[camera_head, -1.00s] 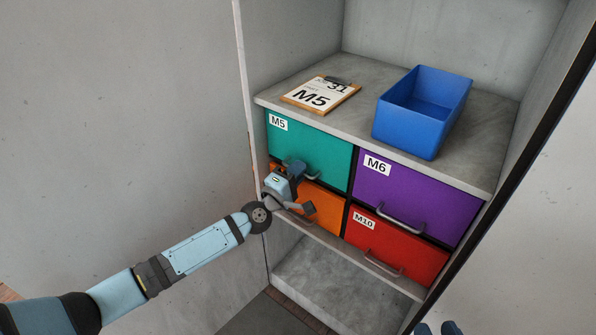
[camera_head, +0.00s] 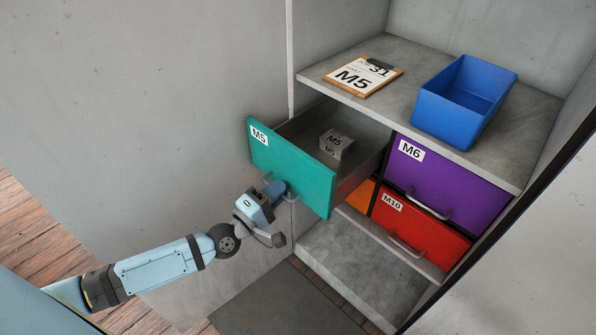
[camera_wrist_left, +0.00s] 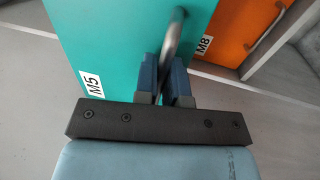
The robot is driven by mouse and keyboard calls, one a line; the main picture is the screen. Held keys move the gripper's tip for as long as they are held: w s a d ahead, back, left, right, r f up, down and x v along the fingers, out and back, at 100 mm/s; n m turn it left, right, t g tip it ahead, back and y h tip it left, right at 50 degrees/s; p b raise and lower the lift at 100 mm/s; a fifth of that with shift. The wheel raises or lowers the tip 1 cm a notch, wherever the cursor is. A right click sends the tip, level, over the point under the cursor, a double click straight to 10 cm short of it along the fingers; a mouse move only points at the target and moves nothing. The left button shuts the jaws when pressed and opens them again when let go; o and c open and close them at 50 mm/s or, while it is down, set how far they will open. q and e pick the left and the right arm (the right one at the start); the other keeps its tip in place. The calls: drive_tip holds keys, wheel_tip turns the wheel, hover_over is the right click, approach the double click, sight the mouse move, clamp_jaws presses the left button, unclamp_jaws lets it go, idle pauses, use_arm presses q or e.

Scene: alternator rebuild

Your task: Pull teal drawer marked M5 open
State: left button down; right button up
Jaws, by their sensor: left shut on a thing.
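The teal drawer marked M5 (camera_head: 290,168) stands pulled well out of the cabinet at its upper left. Its front also fills the left of the left wrist view (camera_wrist_left: 115,45). Inside it lies a small grey box marked M5 (camera_head: 336,144). My left gripper (camera_head: 279,190) is at the front of the teal drawer. In the left wrist view its blue fingers (camera_wrist_left: 164,82) are shut on the drawer's metal handle (camera_wrist_left: 175,38). My right gripper is not in view.
The purple drawer M6 (camera_head: 440,185), the red drawer M10 (camera_head: 415,230) and the partly hidden orange drawer (camera_head: 360,194) are shut. A blue bin (camera_head: 462,105) and a clipboard reading M5 (camera_head: 360,77) lie on the shelf above. Floor before the cabinet is clear.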

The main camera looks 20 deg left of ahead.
use_arm(q)
drive_tip(key=r+v, duration=0.1)
drive_tip(key=v, duration=0.5)
drive_tip(key=shift+p, duration=0.3)
drive_tip(key=shift+s, duration=0.1)
drive_tip(key=c, duration=1.3)
unclamp_jaws()
drive_tip(key=shift+r, duration=0.1)
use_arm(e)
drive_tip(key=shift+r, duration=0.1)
use_arm(q)
drive_tip(key=shift+o, duration=0.2)
drive_tip(key=p+v, duration=0.1)
drive_tip(key=v, duration=1.2)
drive_tip(key=shift+s, duration=0.4)
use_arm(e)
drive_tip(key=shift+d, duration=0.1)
use_arm(q)
drive_tip(key=shift+a, duration=0.1)
